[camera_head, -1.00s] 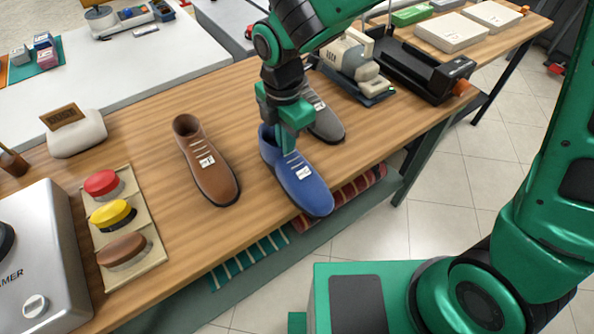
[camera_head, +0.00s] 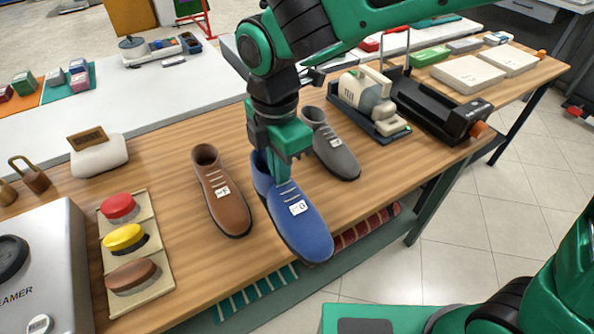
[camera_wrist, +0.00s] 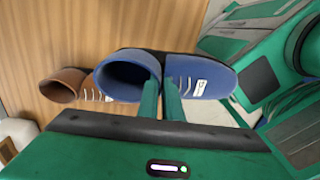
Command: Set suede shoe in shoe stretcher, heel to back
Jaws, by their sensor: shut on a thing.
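A blue shoe (camera_head: 300,222) with pale laces and a white tag is held in my gripper (camera_head: 281,168), which is shut on it near the ankle opening. The shoe looks raised above the wooden table, its toe pointing toward the table's front edge. The wrist view shows the blue shoe (camera_wrist: 205,75) at the fingers (camera_wrist: 161,100), opening to the left and toe to the right. A cream form on a dark base (camera_head: 368,105) and a black device with an orange knob (camera_head: 440,105) stand behind to the right; I cannot tell which is the shoe stretcher.
A brown shoe (camera_head: 222,195) stands left of the blue one, and a grey shoe (camera_head: 335,150) stands behind it to the right. A brush tray (camera_head: 160,232) and a steamer (camera_head: 60,280) are at the left. White boxes (camera_head: 468,73) lie at the far right.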

